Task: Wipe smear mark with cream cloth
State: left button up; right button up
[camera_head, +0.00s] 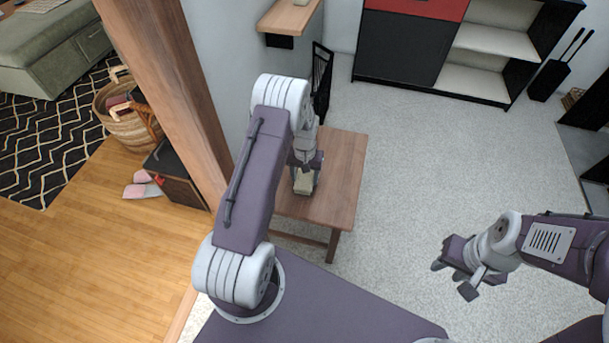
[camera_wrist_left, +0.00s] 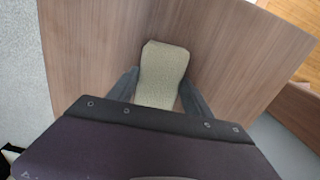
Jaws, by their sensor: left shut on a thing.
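The cream cloth (camera_head: 303,184) is a small folded block over a brown wooden table (camera_head: 343,172). It also shows in the left wrist view (camera_wrist_left: 163,72), between the fingers. My left gripper (camera_head: 306,178) is shut on the cloth, low over the table top; I cannot tell whether the cloth touches the wood. In the left wrist view the table top (camera_wrist_left: 95,45) fills most of the picture. No smear mark shows on the visible wood; part of the table is hidden by my left arm. My right gripper (camera_head: 456,277) hangs empty over the pale floor with its fingers apart.
A wooden post (camera_head: 165,85) and wall stand left of the table. A wooden shelf (camera_head: 288,15) juts out behind it. A dark cabinet (camera_head: 400,47) with open shelves stands at the back. A woven basket (camera_head: 127,112) sits at left. The pale floor right of the table is clear.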

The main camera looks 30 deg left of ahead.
pick_arm(q)
jog(key=shift+s+d, duration=0.1)
jog(key=shift+s, duration=0.35)
notch_tip(320, 180, up, 3)
jog(key=shift+p, duration=1)
jog(key=shift+r+p, duration=0.55)
jog(key=shift+p, duration=0.1)
notch_tip(320, 180, up, 4)
jog(key=p, duration=0.3)
